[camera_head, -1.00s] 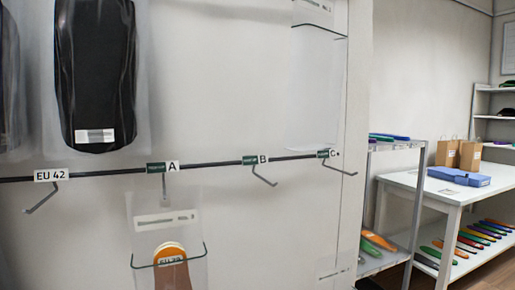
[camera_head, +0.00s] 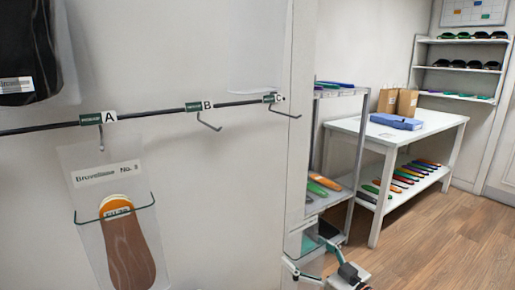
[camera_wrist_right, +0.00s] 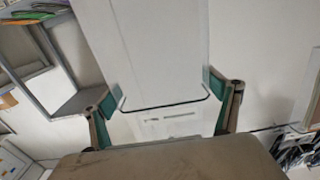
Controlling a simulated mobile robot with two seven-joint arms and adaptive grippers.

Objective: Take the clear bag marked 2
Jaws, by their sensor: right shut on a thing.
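My right gripper (camera_head: 318,252) is low at the right of the wall panel in the head view. In the right wrist view its green-padded fingers (camera_wrist_right: 163,94) are shut on the sides of a clear bag (camera_wrist_right: 160,45). The bag has a dark curved line across it and a small printed label below. I cannot read a number on it. In the head view the bag is faint and hard to make out near the gripper. My left gripper is not in view.
A clear bag (camera_head: 90,177) with a brown insole hangs at hook A. Hooks B (camera_head: 208,122) and C (camera_head: 282,108) stick out of the rail. A grey shelf rack (camera_head: 342,92) and a white table (camera_head: 440,118) stand at the right. Wood floor lies open there.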

